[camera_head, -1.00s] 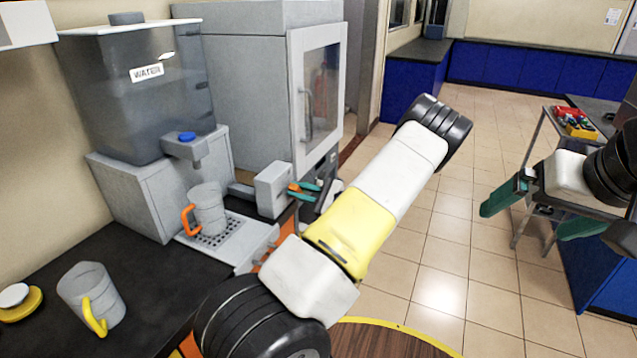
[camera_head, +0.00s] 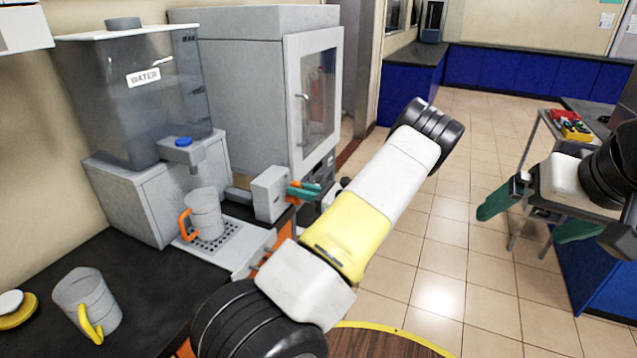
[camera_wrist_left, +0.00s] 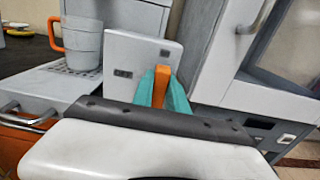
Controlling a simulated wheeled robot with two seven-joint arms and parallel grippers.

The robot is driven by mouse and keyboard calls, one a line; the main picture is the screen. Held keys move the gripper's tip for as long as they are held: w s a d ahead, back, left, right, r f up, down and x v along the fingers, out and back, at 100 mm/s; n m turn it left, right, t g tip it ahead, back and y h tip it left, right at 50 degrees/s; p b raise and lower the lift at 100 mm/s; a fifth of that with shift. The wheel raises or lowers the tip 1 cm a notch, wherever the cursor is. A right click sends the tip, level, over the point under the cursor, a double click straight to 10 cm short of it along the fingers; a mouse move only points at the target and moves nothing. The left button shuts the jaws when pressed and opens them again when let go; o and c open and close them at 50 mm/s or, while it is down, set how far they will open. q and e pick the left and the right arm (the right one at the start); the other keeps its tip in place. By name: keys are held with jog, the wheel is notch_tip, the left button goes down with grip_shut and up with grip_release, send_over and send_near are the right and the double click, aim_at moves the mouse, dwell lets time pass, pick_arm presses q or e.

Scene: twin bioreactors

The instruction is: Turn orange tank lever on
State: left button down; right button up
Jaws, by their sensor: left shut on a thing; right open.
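The orange lever (camera_wrist_left: 161,85) stands out from the face of a small grey box (camera_wrist_left: 140,52) beside the water dispenser. In the head view, a bit of its orange (camera_head: 296,184) shows by the grey box (camera_head: 270,193). My left gripper (camera_wrist_left: 162,92) has its green fingers shut on the lever, one on each side. In the head view, this gripper (camera_head: 304,190) is partly hidden behind my arm. My right gripper (camera_head: 528,220) is open and empty at the right, over the floor. The water tank (camera_head: 140,95) is grey and see-through.
A grey mug (camera_head: 206,214) with an orange handle stands on the drip grate under the blue-capped spout (camera_head: 183,148). Another mug (camera_head: 88,303) with a yellow handle is on the dark counter. A grey cabinet (camera_head: 245,75) stands close behind the grey box. Open tiled floor lies right.

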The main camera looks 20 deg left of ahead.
dwell(0.4)
pick_arm(q)
jog(key=c, duration=1.3)
grip_release()
jog(key=d, duration=0.7)
jog(key=shift+s+d, duration=0.3)
jog(key=shift+d, duration=0.1)
